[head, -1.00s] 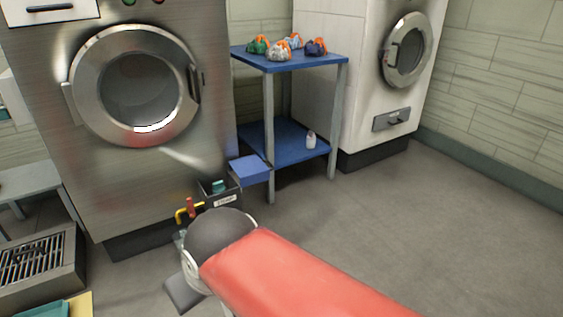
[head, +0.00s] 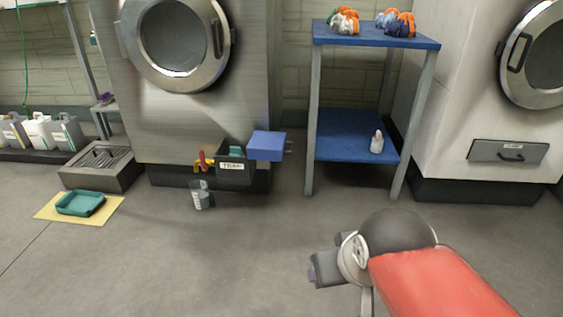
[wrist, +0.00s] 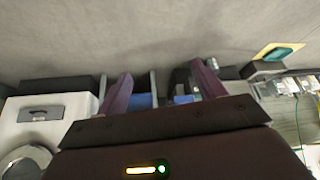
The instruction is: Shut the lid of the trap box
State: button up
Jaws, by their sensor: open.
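The trap box (head: 237,172) is a small dark box with a white label, low on the front of the steel washer. Its blue lid (head: 267,146) stands open, swung out to the right of the box; something teal shows in the box's opening. In the wrist view a small blue patch (wrist: 184,99), probably the lid, shows beside the right finger. My gripper (wrist: 162,84) is open, with two purple fingers apart and nothing between them. It is away from the box.
A blue two-tier shelf (head: 346,134) stands right of the box, with a white bottle (head: 377,142) below. A measuring jug (head: 201,197) and a red-and-yellow valve (head: 203,161) are by the box. A floor drain (head: 100,166) and teal tray (head: 80,203) lie left. Floor in front is open.

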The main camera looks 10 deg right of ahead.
aim_at(263, 145)
jog(key=l, duration=0.25)
jog(key=i+z, duration=0.45)
jog(key=i, duration=0.55)
